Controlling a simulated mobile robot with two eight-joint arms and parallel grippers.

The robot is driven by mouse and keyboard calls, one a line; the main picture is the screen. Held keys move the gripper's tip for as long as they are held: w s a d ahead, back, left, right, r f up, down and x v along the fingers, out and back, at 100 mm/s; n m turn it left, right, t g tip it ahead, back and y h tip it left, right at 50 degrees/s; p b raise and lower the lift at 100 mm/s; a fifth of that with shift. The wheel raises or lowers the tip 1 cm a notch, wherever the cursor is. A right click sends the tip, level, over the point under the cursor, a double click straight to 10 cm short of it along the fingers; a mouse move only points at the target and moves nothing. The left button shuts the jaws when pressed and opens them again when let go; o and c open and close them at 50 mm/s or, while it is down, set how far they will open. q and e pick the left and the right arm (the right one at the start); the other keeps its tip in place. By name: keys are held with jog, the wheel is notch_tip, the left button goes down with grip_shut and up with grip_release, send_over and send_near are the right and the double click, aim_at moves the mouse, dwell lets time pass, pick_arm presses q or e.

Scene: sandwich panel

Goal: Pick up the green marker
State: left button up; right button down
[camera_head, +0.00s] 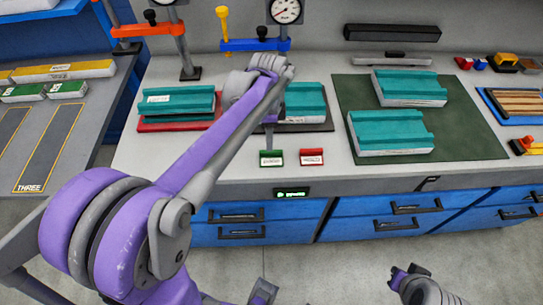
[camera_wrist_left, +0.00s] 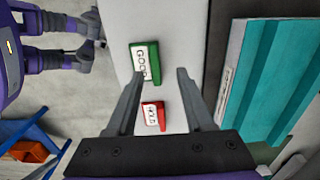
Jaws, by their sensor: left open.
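The green marker (camera_head: 271,158) is a small green block with a white label, near the front edge of the grey worktop. In the left wrist view the green marker (camera_wrist_left: 155,62) has a label that reads GOOD. A red marker (camera_head: 311,157) stands to its right; in the wrist view the red marker (camera_wrist_left: 161,116) lies between the fingers as seen. My left gripper (camera_head: 269,140) points down just above and behind the green marker, partly hidden by its own arm. In the wrist view my left gripper (camera_wrist_left: 160,73) is open and empty, with the green marker near the fingertips.
A teal-topped panel on a red mat (camera_head: 145,127) and another on a dark mat (camera_head: 325,126) lie close behind the markers. More panels lie on a green mat (camera_head: 450,120). Gauge stands rise at the back. Blue drawers (camera_head: 270,232) face the front.

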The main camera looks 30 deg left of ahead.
aim_at(271, 159)
pick_arm(q)
jog(key=f, duration=0.5)
jog(key=shift+s+d, duration=0.15)
jog(key=shift+d, duration=0.25)
jog(key=shift+c, duration=0.3)
grip_shut()
